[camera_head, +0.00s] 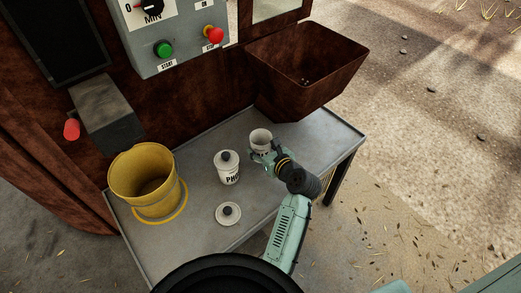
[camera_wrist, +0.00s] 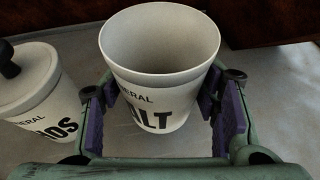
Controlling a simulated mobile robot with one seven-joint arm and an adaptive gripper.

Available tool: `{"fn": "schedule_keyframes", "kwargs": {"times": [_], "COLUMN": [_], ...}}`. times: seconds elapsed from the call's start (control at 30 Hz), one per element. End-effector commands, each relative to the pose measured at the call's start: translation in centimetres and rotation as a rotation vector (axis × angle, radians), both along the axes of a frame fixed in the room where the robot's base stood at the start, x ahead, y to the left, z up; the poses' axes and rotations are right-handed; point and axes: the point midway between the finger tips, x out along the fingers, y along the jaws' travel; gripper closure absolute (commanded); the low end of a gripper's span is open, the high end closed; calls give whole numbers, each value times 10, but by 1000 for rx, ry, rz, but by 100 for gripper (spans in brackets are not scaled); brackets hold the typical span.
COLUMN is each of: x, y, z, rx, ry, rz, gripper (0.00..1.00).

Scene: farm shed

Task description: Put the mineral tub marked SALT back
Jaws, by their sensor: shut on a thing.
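The open white mineral tub marked SALT (camera_head: 260,137) is at the back of the grey table, its lettering readable in part in the wrist view (camera_wrist: 160,105). It is upright, without a lid, and looks empty inside. My gripper (camera_head: 266,157) is shut on it, with the purple finger pads (camera_wrist: 165,115) on either side of its wall. I cannot tell whether its base touches the table. A loose white lid with a black knob (camera_head: 228,213) lies on the table nearer the front.
A lidded white tub marked PHOS (camera_head: 228,170) stands left of the SALT tub. A yellow bucket (camera_head: 147,180) stands at the table's left. A rusty hopper (camera_head: 305,65) overhangs the back right. The grey table (camera_head: 190,238) is bare along its front and right.

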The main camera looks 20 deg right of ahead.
Motion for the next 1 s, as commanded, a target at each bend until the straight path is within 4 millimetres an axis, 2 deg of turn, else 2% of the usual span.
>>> {"fn": "schedule_keyframes", "kwargs": {"times": [0.33, 0.73, 0.77, 1.0], "x": [-10, -13, -13, -13], "y": [3, 4, 4, 4], "z": [-35, -34, -36, -35], "rx": [-1, 0, 1, 0], "ry": [-1, 0, 2, 1], "rz": [-4, -4, -5, -4], "gripper": [88, 88, 43, 27]}}
